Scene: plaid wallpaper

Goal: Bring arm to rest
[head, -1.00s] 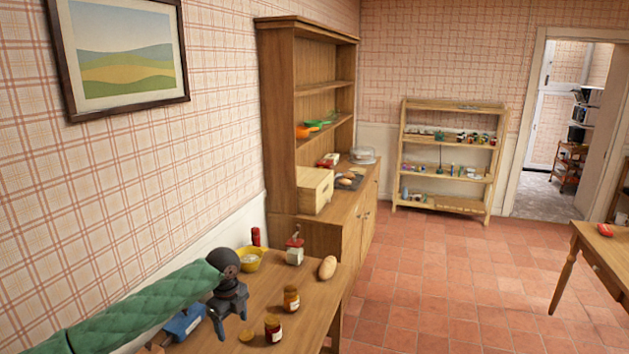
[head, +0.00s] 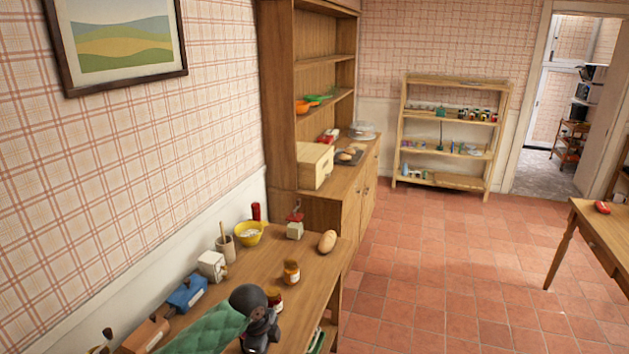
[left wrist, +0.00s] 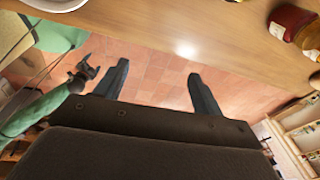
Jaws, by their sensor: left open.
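My left arm comes in at the bottom of the head view, with its gripper (head: 258,338) low at the table's front edge, partly cut off. In the left wrist view its two fingers (left wrist: 160,88) are spread apart with nothing between them, and the tiled floor shows behind. The table edge lies just beyond the fingertips. My right gripper (left wrist: 84,74) shows small at the left of the left wrist view, below a green sleeve; its finger opening is too small to judge.
The wooden table (head: 268,268) holds a yellow bowl (head: 249,233), a bread roll (head: 327,241), jars (head: 291,272), a blue box (head: 187,294) and a white box (head: 212,265). A cabinet (head: 282,150) stands behind it. Open tiled floor (head: 440,260) lies to the right.

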